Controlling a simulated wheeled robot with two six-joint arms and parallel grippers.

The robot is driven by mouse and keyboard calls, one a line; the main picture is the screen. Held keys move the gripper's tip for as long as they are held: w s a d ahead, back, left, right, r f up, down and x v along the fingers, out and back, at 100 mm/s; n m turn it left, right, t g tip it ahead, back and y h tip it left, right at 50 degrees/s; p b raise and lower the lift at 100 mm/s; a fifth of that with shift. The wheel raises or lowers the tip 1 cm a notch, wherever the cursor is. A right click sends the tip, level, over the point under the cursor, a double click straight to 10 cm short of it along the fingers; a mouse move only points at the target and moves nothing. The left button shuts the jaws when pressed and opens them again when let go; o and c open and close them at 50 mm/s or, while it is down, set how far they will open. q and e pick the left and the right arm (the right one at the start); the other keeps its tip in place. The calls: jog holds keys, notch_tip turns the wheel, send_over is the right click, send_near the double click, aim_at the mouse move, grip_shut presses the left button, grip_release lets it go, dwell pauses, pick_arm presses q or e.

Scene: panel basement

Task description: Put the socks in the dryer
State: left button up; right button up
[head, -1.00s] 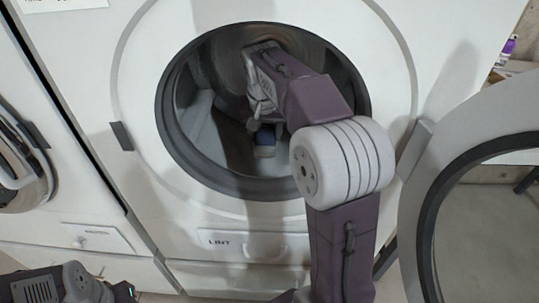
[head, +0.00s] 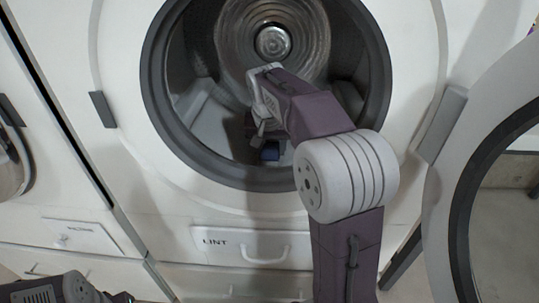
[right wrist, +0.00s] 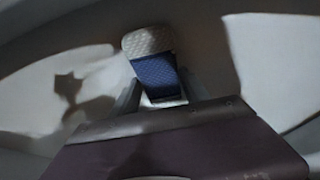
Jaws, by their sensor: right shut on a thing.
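The dryer's round door opening (head: 160,130) fills the middle of the head view, and its drum (head: 235,45) shows inside. My right arm reaches through the opening. My right gripper (head: 262,138) is low in the drum, shut on a sock. The blue part of the sock (head: 270,150) shows just below the fingers. In the right wrist view the sock (right wrist: 154,75) is blue with a pale, textured end and sits between the two fingertips (right wrist: 158,92). Part of my left arm shows at the lower left; its gripper jaws are out of view.
The dryer door (head: 462,190) stands open at the right. A drawer marked LINT (head: 225,243) is below the opening. Another white machine (head: 30,235) stands at the left. The drum has free room around my right gripper.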

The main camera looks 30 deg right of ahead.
jog(key=shift+r, duration=0.15)
jog(key=o, duration=1.5)
jog(key=shift+f, duration=0.2)
jog(key=shift+c, duration=0.2)
jog(key=shift+r, duration=0.35)
jog(key=p+v, duration=0.7)
jog(key=v, duration=0.4)
jog(key=shift+s+r, duration=0.15)
jog(key=shift+r, duration=0.15)
